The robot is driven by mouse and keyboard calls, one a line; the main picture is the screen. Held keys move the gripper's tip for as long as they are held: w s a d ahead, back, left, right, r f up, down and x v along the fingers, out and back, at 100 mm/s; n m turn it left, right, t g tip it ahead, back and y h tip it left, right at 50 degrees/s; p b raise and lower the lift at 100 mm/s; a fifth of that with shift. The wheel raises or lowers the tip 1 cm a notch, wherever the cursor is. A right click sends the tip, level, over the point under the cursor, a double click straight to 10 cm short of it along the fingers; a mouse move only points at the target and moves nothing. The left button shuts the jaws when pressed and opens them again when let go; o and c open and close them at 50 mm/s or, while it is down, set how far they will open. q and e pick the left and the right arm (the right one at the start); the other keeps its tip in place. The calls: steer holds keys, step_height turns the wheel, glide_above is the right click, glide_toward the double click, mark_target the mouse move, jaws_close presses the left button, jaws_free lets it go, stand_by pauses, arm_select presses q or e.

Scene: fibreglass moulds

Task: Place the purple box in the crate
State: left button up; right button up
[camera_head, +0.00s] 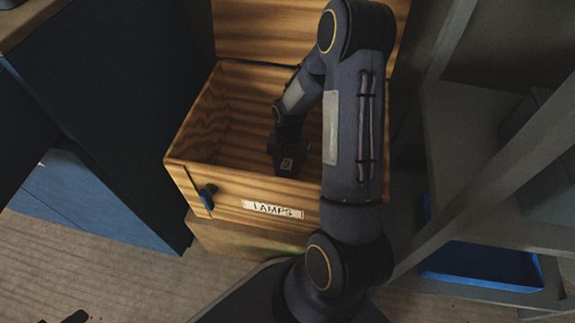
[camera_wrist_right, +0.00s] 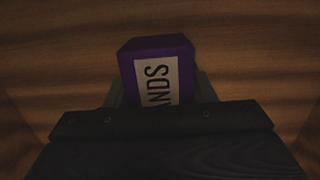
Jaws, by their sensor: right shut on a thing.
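The purple box (camera_wrist_right: 158,73) shows in the right wrist view, with a white label whose visible letters read "ANDS". My right gripper (camera_wrist_right: 160,90) is shut on it, with a finger along each side. In the head view the right gripper (camera_head: 287,165) points down inside the open wooden crate (camera_head: 190,150), and the purple box is hidden below it. The crate has a "LAMPS" label on its front and a raised lid (camera_head: 265,30). I cannot tell whether the box touches the crate floor. My left gripper is not clearly in view.
A dark cabinet (camera_head: 110,100) stands close on the crate's left. Grey shelving (camera_head: 470,150) with a blue bin (camera_head: 480,265) stands on the right. A dark blue latch (camera_head: 208,195) is on the crate's front. Bare floor (camera_head: 100,275) shows at the lower left.

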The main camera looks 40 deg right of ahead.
steer(key=shift+f, duration=0.2)
steer(key=o, duration=1.1)
steer(key=shift+r, duration=0.15)
steer(key=r+p, duration=0.1)
steer(key=r, duration=0.3)
steer(key=r+p, duration=0.2)
steer(key=r, duration=0.2)
steer(key=w+d+r+p, duration=0.1)
steer(key=r+p, duration=0.1)
steer(key=r, duration=0.2)
